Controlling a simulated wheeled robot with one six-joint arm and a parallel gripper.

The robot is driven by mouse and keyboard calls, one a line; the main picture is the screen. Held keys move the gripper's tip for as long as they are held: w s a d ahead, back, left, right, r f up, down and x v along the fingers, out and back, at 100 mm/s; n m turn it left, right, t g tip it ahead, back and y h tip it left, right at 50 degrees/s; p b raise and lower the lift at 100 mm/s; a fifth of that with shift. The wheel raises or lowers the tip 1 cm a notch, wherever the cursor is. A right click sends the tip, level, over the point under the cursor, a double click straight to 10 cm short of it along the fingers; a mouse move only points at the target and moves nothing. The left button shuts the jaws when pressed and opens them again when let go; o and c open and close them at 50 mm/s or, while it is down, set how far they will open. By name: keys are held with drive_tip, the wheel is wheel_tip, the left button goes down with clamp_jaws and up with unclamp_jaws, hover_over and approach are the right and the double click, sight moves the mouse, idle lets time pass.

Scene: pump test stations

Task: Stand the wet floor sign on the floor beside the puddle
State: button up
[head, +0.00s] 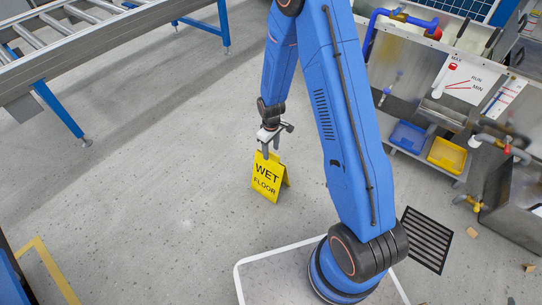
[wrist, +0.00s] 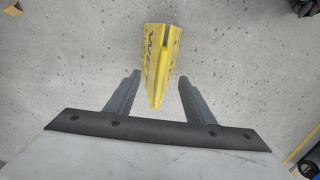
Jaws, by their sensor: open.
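The yellow wet floor sign (head: 267,181) stands upright as an A-frame on the grey floor in the head view, left of my arm. In the wrist view the sign (wrist: 159,58) is seen from above, with its top edge pointing toward the gap between my fingers. My gripper (head: 266,152) is right at the top of the sign. In the wrist view my gripper (wrist: 159,82) is open, one finger on each side of the sign, with visible gaps. I cannot make out a puddle in either view.
A floor drain grate (head: 427,240) lies right of my base. A metal station with a blue tray (head: 408,137) and a yellow tray (head: 447,155) stands at the right. A roller conveyor (head: 60,50) is at upper left. Floor left of the sign is clear.

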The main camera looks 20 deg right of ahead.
drive_tip(key=shift+r, duration=2.45)
drive_tip(key=s+d+r+m+t, duration=0.1)
drive_tip(key=s+r, duration=0.3)
drive_tip(key=r, duration=0.5)
drive_tip(key=s+d+r+m+t, duration=0.1)
drive_tip(key=s+d+r, duration=0.15)
drive_tip(key=r, duration=0.65)
drive_tip(key=s+d+r+m, duration=0.1)
drive_tip(key=s+r, duration=0.3)
drive_tip(key=r, duration=0.5)
drive_tip(key=s+d+r+m+t, duration=0.1)
drive_tip(key=s+r+m, duration=0.1)
drive_tip(key=s+r, duration=0.4)
drive_tip(key=s+d+r+m+t, duration=0.1)
drive_tip(key=s+r, duration=0.4)
drive_tip(key=s, duration=1.2)
drive_tip(key=shift+d+r+m+t, duration=0.25)
drive_tip(key=shift+r+m+t, duration=0.15)
drive_tip(key=shift+m, duration=0.2)
